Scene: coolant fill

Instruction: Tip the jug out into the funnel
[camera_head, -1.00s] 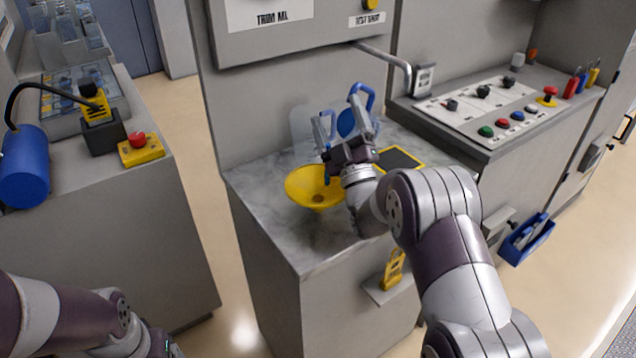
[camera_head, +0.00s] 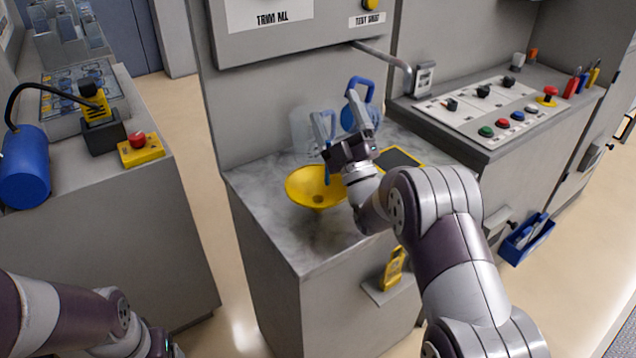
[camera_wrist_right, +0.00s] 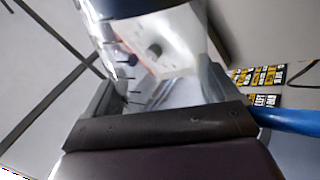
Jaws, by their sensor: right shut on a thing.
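My right gripper (camera_head: 346,133) is shut on the jug. In the right wrist view the jug's clear wall (camera_wrist_right: 150,45) with dark marks sits between the fingers, and the blue handle (camera_wrist_right: 290,121) is at the right. A thin blue streak (camera_head: 327,174) runs down from by the gripper to the funnel and looks like liquid. The level in the jug is unclear. My left gripper is at the bottom left edge, its fingers cut off.
The funnel is at a grey marbled counter (camera_head: 275,172) with a dark yellow-edged pad (camera_head: 398,158) behind my right wrist. A bent pipe (camera_head: 385,56) juts from the wall above. A control panel (camera_head: 478,108) stands right.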

